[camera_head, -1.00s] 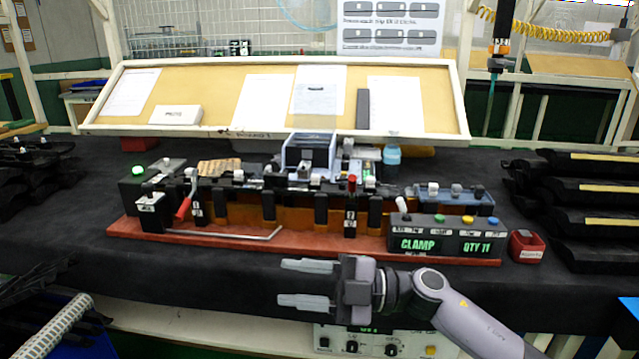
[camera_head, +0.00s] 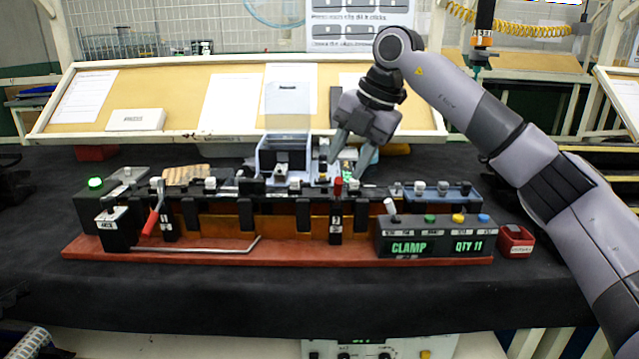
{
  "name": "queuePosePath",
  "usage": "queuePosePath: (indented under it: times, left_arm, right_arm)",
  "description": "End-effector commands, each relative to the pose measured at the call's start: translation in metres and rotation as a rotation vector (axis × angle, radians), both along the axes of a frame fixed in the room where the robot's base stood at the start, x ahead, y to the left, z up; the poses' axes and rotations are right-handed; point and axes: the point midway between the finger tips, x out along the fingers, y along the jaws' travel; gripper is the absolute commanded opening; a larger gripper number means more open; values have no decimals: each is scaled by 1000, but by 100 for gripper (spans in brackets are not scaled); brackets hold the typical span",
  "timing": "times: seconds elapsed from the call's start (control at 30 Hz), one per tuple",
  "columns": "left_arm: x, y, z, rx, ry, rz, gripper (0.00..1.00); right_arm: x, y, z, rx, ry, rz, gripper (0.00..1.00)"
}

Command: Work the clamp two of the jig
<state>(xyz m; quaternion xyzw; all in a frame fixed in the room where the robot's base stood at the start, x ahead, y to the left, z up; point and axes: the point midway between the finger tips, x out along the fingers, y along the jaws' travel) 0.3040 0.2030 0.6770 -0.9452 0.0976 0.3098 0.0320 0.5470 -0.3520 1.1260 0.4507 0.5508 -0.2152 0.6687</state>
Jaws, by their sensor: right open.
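The jig has a red base (camera_head: 300,255) and a long dark and amber body along the middle of the table. Clamp two (camera_head: 336,222) is a black post with a white label in its right half, and its red-tipped handle (camera_head: 338,187) stands upright. Clamp one (camera_head: 166,222) is at the left, with its red lever (camera_head: 152,220) slanting down to the left. My right gripper (camera_head: 348,168) is open, pointing down just above and behind the red tip of clamp two. Its fingers appear empty; I cannot tell whether they touch the handle. My left gripper is not in view.
A control box (camera_head: 436,247) reading "CLAMP" and "QTY 11" sits on the base's right end, beside a small red bin (camera_head: 515,241). A grey box (camera_head: 284,153) stands behind the jig. A tilted board (camera_head: 190,100) rises at the back. The table front (camera_head: 280,295) is clear.

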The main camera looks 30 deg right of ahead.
Motion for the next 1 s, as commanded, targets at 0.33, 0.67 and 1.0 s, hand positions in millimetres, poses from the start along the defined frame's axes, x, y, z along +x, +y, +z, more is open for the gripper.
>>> queuePosePath:
  times: [0.33,0.67,1.0]
  left_arm:
    - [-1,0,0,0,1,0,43]
    - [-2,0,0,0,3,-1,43]
    - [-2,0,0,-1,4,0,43]
  right_arm:
    - [7,-3,-25,-20,8,-31,43]
    - [19,5,-60,-18,3,-30,43]
    - [19,5,-62,-17,2,-29,27]
